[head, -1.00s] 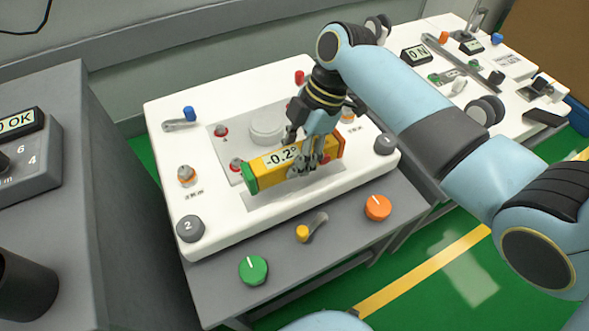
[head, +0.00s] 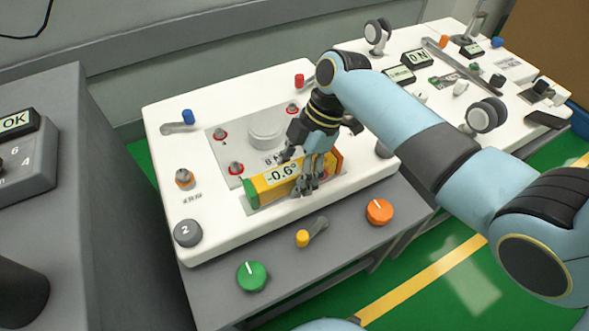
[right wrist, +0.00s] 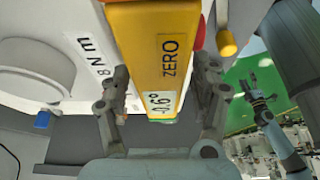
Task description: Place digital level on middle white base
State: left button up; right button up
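My right gripper (head: 300,173) is shut on the level from above, with fingers on both long sides. In the right wrist view, the level (right wrist: 152,45) lies between the fingers, its ZERO label and display showing. My left gripper (right wrist: 262,88) appears open and empty at the right of that view, away from the level.
A grey raised disc (head: 266,133) and several small red-based toggles lie behind the level. A grey knob (head: 188,233) is at the front left corner. A green knob (head: 252,276) and orange knob (head: 379,211) are on the cart front. Another white panel (head: 440,105) stands right.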

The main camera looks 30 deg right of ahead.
jog(key=p+v, duration=0.3)
jog(key=v, duration=0.8)
jog(key=shift+d+r, duration=0.25)
jog(key=shift+r, duration=0.35)
jog(key=shift+s, duration=0.1)
